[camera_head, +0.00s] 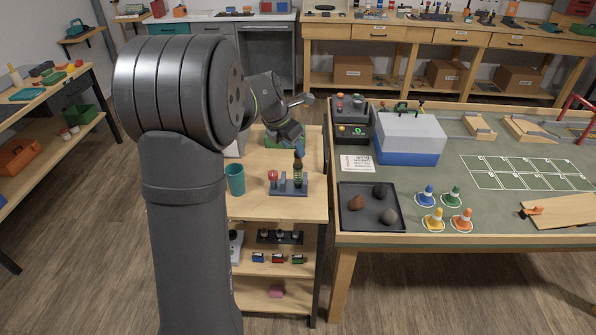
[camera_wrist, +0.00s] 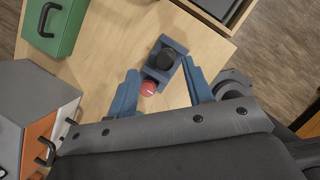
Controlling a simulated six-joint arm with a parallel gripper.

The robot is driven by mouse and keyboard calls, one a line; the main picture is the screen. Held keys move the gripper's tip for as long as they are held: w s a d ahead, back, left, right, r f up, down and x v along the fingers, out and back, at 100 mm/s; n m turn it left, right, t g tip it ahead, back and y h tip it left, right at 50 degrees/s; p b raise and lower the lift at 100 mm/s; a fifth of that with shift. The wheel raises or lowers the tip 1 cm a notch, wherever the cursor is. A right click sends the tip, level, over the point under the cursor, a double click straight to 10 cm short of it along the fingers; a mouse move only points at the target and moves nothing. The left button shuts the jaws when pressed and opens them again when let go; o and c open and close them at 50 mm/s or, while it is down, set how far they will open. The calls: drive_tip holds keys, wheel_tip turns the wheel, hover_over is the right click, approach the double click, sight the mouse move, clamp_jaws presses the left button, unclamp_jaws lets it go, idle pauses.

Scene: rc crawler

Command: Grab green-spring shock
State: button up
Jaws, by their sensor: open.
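The green-spring shock (camera_head: 298,171) stands upright on a small blue-grey stand (camera_head: 285,191) on the light wooden bench. It looks dark with a little green low down. In the wrist view a round black top (camera_wrist: 165,59), which seems to be the shock's upper end, sits on the blue stand (camera_wrist: 178,45). Its green spring is not visible there. A red knob-like part (camera_head: 272,175) stands at the left of the stand. My gripper (camera_wrist: 160,69) is open and empty, its blue fingers spread to either side of the stand in the wrist view. Contact cannot be told.
A teal cup (camera_head: 235,180) stands left of the stand. A green case (camera_wrist: 62,22) with a dark handle is on the bench. A taller table (camera_head: 480,240) adjoins at right, with a dark tray of rocks (camera_head: 345,222) and several small cones.

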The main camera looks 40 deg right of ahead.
sight(298, 170)
drive_tip(key=x, duration=0.5)
drive_tip(key=shift+s, duration=0.3)
drive_tip(key=shift+a, duration=0.1)
clamp_jaws()
drive_tip(key=shift+r, duration=0.1)
